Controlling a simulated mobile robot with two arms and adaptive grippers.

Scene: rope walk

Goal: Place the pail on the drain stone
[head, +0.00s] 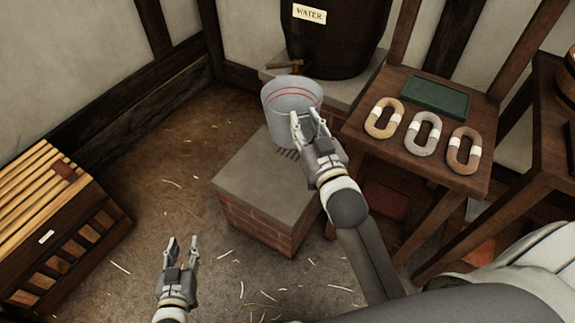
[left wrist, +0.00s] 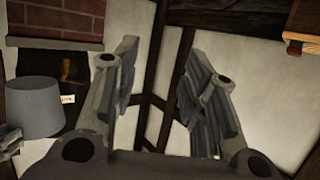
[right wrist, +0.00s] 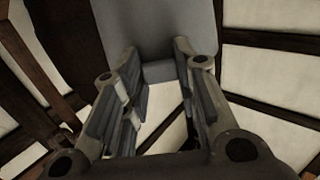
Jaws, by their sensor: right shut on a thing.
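The pail (head: 288,101) is light grey with red bands near its rim. My right gripper (head: 309,118) is shut on its near right side, and the grey pail (right wrist: 155,30) fills the top of the right wrist view. The drain stone (head: 254,187) is a grey slab on a brick base with dark slots, partly hidden by the pail. In the upside-down left wrist view the pail (left wrist: 35,106) is apart from the slab (left wrist: 50,43), with a gap, so it hangs above the stone. My left gripper (head: 182,250) is open and empty over the floor.
A dark cask (head: 332,45) labelled WATER stands on a stone ledge behind the pail. A wooden table (head: 420,168) at right bears rope coils and a green tray (head: 436,97). A slatted wooden chest (head: 60,235) stands at left. The floor between is clear except for straw.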

